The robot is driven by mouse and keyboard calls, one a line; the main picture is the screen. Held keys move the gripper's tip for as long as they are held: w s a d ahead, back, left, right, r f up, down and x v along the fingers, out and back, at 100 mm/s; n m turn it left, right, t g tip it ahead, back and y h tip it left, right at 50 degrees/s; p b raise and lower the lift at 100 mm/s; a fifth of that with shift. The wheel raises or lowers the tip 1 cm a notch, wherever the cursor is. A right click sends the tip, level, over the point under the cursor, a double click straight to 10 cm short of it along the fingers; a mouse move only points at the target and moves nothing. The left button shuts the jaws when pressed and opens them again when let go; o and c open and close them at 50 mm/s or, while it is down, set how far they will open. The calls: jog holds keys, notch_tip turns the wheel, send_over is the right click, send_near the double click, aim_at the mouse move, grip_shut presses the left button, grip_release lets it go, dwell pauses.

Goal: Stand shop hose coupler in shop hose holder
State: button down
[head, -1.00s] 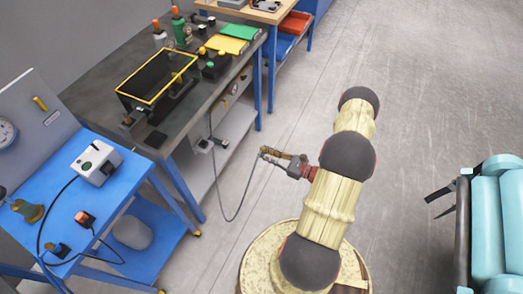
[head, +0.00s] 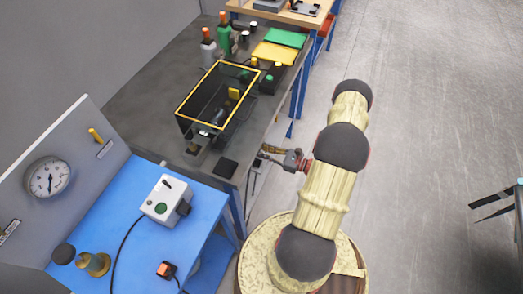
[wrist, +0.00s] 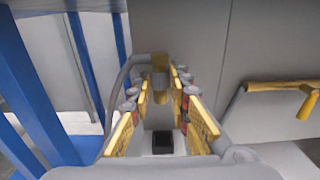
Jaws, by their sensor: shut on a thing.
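My gripper (head: 270,153) is beside the front edge of the dark workbench (head: 150,118), below its top. In the wrist view its yellow fingers (wrist: 160,88) are closed around a small grey and brass piece, which looks like the shop hose coupler (wrist: 160,66). A grey hose (wrist: 124,78) curves from the piece to the left. In the head view the coupler is too small to make out. I cannot tell for sure which thing is the shop hose holder.
The blue cart (head: 140,225) at the lower left holds a gauge panel (head: 70,180) and a grey box (head: 165,200). A yellow bar (wrist: 285,87) is at the right. Open floor lies right.

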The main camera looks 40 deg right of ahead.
dwell(0.5)
jog(key=shift+f+b, duration=2.35)
jog(key=shift+f, duration=0.5)
jog(key=shift+f+b, duration=1.45)
jog(key=shift+f, duration=0.15)
dwell(0.4)
jog(key=c, duration=1.6)
grip_release()
jog(key=v, duration=1.2)
jog(key=shift+f, duration=0.1)
